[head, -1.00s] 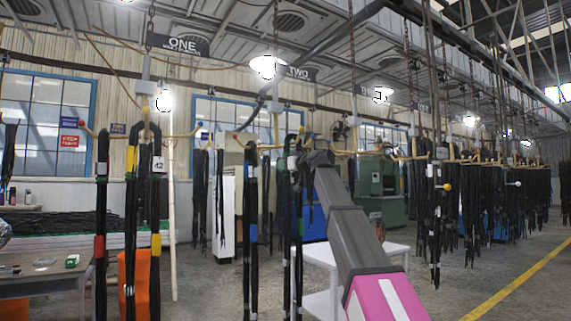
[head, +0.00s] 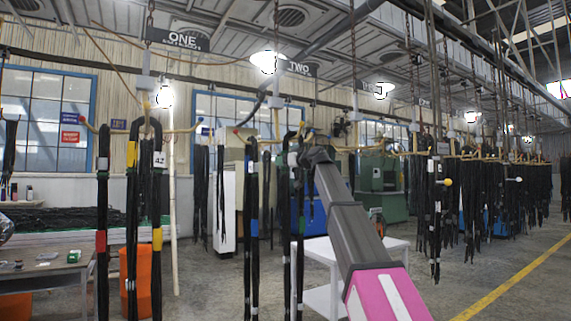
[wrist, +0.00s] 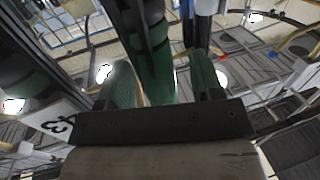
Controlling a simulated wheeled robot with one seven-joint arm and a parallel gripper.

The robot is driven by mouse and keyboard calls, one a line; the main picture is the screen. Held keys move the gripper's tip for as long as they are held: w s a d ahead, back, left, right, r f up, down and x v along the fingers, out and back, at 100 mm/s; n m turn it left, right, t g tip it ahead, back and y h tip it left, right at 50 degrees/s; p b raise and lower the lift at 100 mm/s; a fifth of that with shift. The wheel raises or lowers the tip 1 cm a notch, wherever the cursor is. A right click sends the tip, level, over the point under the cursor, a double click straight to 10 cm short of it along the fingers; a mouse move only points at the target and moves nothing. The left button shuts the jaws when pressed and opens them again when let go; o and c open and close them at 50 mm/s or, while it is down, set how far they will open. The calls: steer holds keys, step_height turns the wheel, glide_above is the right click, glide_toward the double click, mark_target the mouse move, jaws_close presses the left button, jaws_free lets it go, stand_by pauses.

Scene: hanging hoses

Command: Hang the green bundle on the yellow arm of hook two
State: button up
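Hook two hangs under the TWO sign (head: 298,68). A dark bundle with a green band (head: 298,172) hangs upright at its right side. My gripper (head: 314,156) is beside the top of this bundle, partly hidden by my arm. In the wrist view, a dark bundle with green wrapping (wrist: 157,60) stands between my two fingers (wrist: 162,88). Gaps show on both sides of it, so the fingers look open around or just short of it. Hook two's red-tipped arm (head: 238,130) points left. I cannot make out a yellow-tipped arm on hook two.
A bundle with a blue band (head: 252,234) hangs left of my arm on hook two. Hook one's bundles (head: 157,240) hang further left. A white table (head: 322,262) stands behind my arm. Rows of dark bundles (head: 480,190) hang at right; floor there is open.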

steer(key=shift+f, duration=0.1)
steer(key=v, duration=1.1)
steer(key=s+d+f+m+g+h, duration=0.1)
steer(key=d+f+m+g+h, duration=0.25)
steer(key=f, duration=2.05)
steer(key=s+d+f+m+g+h, duration=0.1)
steer(key=d+f+m+g+h, duration=0.2)
steer(key=f, duration=2.1)
steer(key=s+d+f+m+g+h, duration=0.1)
steer(key=s+d+f+g+h, duration=0.1)
steer(key=s+f, duration=0.6)
steer(key=s+d+f+m+g+h, duration=0.1)
steer(key=s+d+f+h, duration=0.1)
steer(key=s+d+f, duration=0.3)
steer(key=s+d+f+m+g+h, duration=0.1)
steer(key=s+d+f+g+h, duration=0.1)
steer(key=s+f, duration=1.1)
step_height(320, 180, down, 8)
steer(key=shift+d+f+g, duration=0.1)
steer(key=shift+d+g, duration=0.25)
steer(key=shift+d, duration=0.35)
steer(key=shift+s+h, duration=0.1)
steer(key=shift+h, duration=0.15)
